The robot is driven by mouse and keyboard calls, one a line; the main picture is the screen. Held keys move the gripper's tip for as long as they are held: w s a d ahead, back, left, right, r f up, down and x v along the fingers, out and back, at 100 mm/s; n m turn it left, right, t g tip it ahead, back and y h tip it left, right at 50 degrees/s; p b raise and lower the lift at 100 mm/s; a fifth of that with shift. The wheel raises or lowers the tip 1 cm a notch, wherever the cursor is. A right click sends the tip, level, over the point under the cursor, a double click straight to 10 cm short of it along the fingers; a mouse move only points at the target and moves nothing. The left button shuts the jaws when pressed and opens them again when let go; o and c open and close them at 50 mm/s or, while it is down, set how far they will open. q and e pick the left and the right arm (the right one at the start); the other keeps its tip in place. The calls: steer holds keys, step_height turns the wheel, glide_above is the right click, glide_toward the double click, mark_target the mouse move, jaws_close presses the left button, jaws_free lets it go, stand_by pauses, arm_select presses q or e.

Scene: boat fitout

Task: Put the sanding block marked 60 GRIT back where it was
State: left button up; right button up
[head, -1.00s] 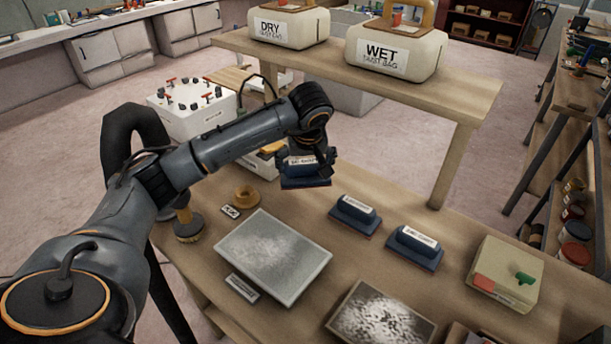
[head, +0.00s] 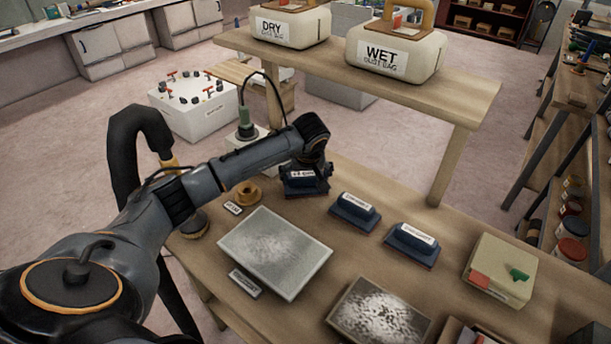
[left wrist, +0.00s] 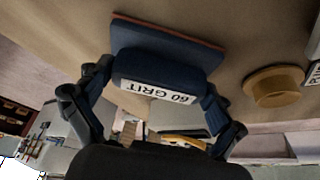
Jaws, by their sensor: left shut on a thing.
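The sanding block marked 60 GRIT (left wrist: 165,62) is dark blue with a white label and a thin reddish sole. My left gripper (left wrist: 155,98) is shut on it, one finger at each end. In the head view the block (head: 302,186) is at the far edge area of the workbench, low at the bench top; I cannot tell if its sole touches. My left gripper (head: 312,172) partly hides it there. Two similar blue blocks, a middle one (head: 354,213) and a right one (head: 411,246), sit on the bench in a slanting row with it. My right gripper is out of view.
A grey sanded panel (head: 275,252) lies in front of the held block. A beige box (head: 500,268) stands at the right. A raised shelf (head: 470,92) with DRY and WET bags is behind.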

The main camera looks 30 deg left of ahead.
arm_select(q)
steer(key=o, duration=0.8)
steer(key=shift+c, duration=0.2)
steer(key=shift+r, duration=0.25)
steer(key=shift+d+r, duration=0.1)
steer(key=shift+r, duration=0.25)
steer(key=b+v, duration=0.1)
steer(key=v, duration=1)
